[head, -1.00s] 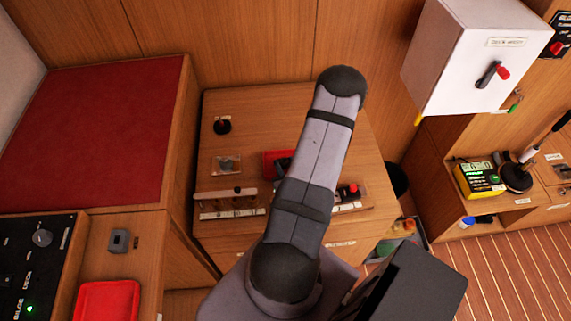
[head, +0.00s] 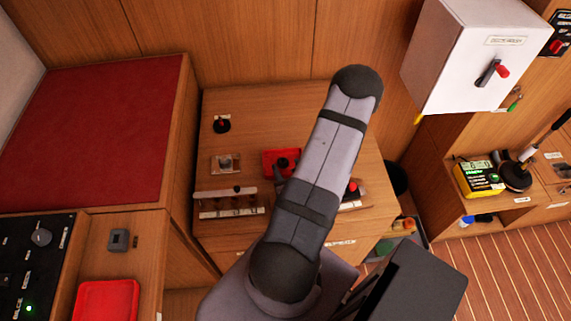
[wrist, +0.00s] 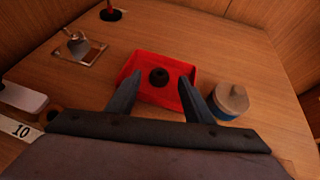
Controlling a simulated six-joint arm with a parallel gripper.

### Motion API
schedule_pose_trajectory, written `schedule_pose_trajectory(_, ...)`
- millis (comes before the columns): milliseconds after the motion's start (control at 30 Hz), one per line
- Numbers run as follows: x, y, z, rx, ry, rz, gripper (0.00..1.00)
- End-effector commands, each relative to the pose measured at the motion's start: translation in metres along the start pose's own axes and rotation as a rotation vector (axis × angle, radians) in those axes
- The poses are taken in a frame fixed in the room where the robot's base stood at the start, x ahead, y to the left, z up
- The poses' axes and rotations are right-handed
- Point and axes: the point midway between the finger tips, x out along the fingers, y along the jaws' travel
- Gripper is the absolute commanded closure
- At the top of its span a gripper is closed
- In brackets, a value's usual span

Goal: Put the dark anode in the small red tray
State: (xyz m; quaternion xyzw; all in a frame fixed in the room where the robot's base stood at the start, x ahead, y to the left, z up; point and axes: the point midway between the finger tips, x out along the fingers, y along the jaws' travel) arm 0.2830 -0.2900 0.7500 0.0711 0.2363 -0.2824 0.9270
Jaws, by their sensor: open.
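The small red tray (head: 268,155) lies on the wooden worktop, and in the wrist view it is ahead of my gripper (wrist: 188,80). A dark round piece with a hollow in its top, which looks like the dark anode (wrist: 158,77), sits inside the tray near its middle. The dark piece also shows in the head view (head: 283,162). My gripper is open, with one finger on each side of the piece in the wrist view and a gap to both. How deep the fingertips reach is hard to tell. In the head view my arm hides most of the gripper.
A grey piece (wrist: 78,45) stands on a small plate left of the tray. A dark red-topped item (head: 222,124) stands behind it. A numbered rack (head: 232,201) lies in front left. A pale-lidded round container (wrist: 232,100) is close right of the tray.

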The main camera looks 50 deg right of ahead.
Motion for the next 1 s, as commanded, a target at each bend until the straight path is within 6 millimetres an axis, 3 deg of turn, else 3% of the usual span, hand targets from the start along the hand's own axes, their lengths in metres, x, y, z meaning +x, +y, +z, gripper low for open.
schedule_pose_trajectory(100, -0.021, -0.001, 0.005, 0.007, 0.004, -0.003, 0.53)
schedule_pose_trajectory(300, -0.038, 0.000, 0.003, 0.004, 0.004, -0.001, 0.53)
schedule_pose_trajectory(767, -0.044, 0.002, 0.003, -0.003, -0.003, 0.009, 0.53)
schedule_pose_trajectory(867, -0.041, 0.014, 0.012, -0.026, -0.020, 0.058, 0.53)
schedule_pose_trajectory(967, -0.038, 0.042, 0.033, -0.083, -0.059, 0.174, 0.53)
schedule_pose_trajectory(1000, -0.037, 0.059, 0.044, -0.117, -0.080, 0.244, 0.53)
